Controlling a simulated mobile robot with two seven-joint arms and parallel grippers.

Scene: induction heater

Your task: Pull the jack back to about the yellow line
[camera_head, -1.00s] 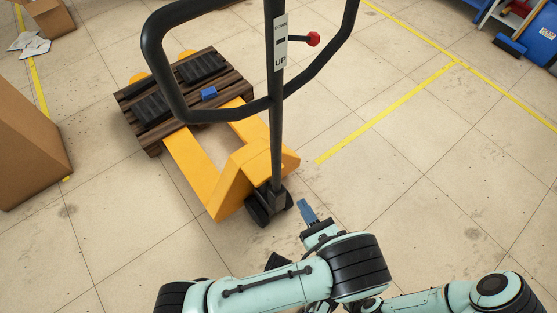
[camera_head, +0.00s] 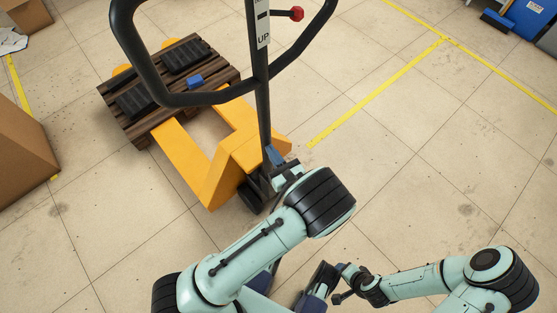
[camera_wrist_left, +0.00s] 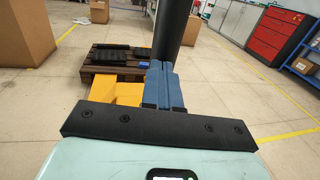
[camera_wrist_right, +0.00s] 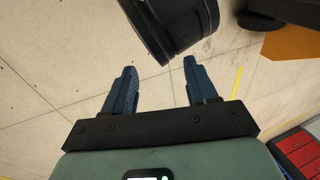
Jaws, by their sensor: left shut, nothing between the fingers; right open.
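The yellow pallet jack (camera_head: 222,158) stands left of centre in the head view, with its forks under a dark wooden pallet (camera_head: 150,112). Its black loop handle (camera_head: 128,52) rises toward the camera on a dark pole (camera_head: 263,105). My left gripper (camera_head: 274,155) is beside the lower pole. In the left wrist view its blue fingers (camera_wrist_left: 163,85) are shut and empty, with the pole (camera_wrist_left: 171,30) just beyond them. My right gripper (camera_wrist_right: 160,85) is open and empty, low over the floor. A yellow floor line (camera_head: 375,92) runs right of the jack.
Black cases and a small blue object (camera_head: 195,80) lie on the pallet. A cardboard box (camera_head: 22,150) stands at the left. Blue furniture (camera_head: 535,18) is at the top right. The floor on the right is clear.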

